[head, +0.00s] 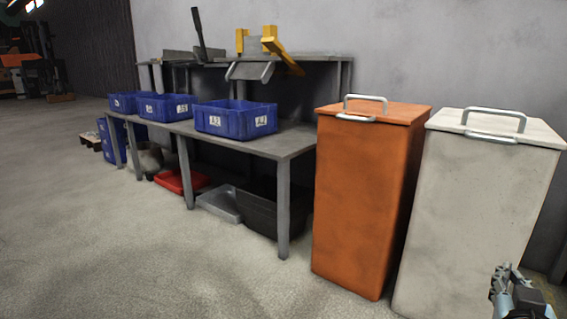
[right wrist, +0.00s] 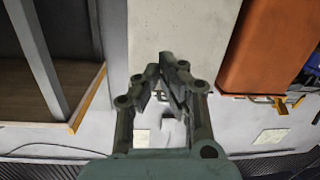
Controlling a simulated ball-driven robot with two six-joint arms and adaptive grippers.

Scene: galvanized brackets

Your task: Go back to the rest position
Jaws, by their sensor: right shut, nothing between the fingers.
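My right gripper (head: 507,272) is at the lower right corner of the head view, in front of the white bin. In the right wrist view the right gripper (right wrist: 168,62) shows with its fingers together and nothing between them. My left gripper is not in view. No galvanized bracket can be made out for certain in either view.
A grey table (head: 285,143) carries blue boxes (head: 236,119). An orange bin (head: 360,190) and a white bin (head: 478,200) with handled lids stand to its right. A red tray (head: 183,181) lies under the table. The floor (head: 130,245) at front left is clear.

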